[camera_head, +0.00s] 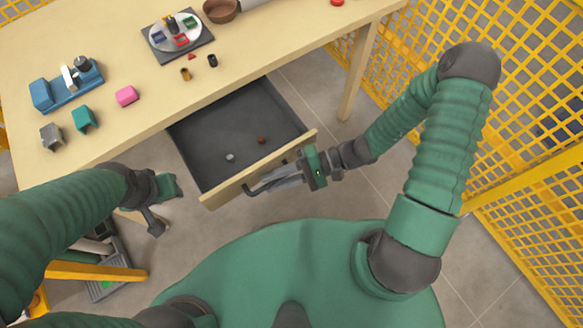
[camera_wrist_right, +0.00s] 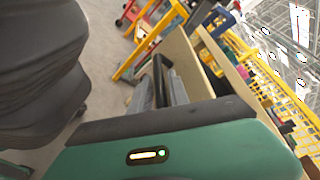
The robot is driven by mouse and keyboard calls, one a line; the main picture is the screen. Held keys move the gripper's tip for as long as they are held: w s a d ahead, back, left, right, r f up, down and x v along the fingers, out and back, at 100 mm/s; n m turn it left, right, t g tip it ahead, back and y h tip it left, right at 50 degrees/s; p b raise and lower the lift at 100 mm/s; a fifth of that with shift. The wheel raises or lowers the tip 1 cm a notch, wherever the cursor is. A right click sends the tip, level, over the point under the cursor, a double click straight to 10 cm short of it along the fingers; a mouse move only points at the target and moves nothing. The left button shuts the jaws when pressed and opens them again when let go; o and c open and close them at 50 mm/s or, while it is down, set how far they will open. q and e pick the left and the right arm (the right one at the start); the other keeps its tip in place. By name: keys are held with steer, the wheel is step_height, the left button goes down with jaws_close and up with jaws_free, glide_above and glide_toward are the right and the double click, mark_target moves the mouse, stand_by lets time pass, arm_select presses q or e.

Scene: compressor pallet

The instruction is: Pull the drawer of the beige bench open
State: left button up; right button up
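The beige bench (camera_head: 130,148) has its grey-lined drawer (camera_head: 205,140) pulled well out, with the inside in plain view. The drawer's wooden front (camera_head: 222,192) carries a dark bar handle (camera_head: 250,191), which also shows in the right wrist view (camera_wrist_right: 157,68). My right gripper (camera_head: 272,183) is at this handle. Its grey fingers lie on both sides of the bar in the right wrist view (camera_wrist_right: 159,92) and look shut on it. My left gripper (camera_head: 160,205) hangs left of the drawer, apart from it; its fingers are not clear.
Two small items, one pale (camera_head: 230,157) and one brown (camera_head: 261,140), lie in the drawer. Yellow mesh fencing (camera_head: 545,60) closes the right side.

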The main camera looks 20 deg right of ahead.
steer(key=shift+d+r, duration=0.2)
steer(key=shift+d, duration=0.2)
steer(key=p+v, duration=0.2)
steer(key=v, duration=1.4)
steer(key=shift+d+f, duration=0.1)
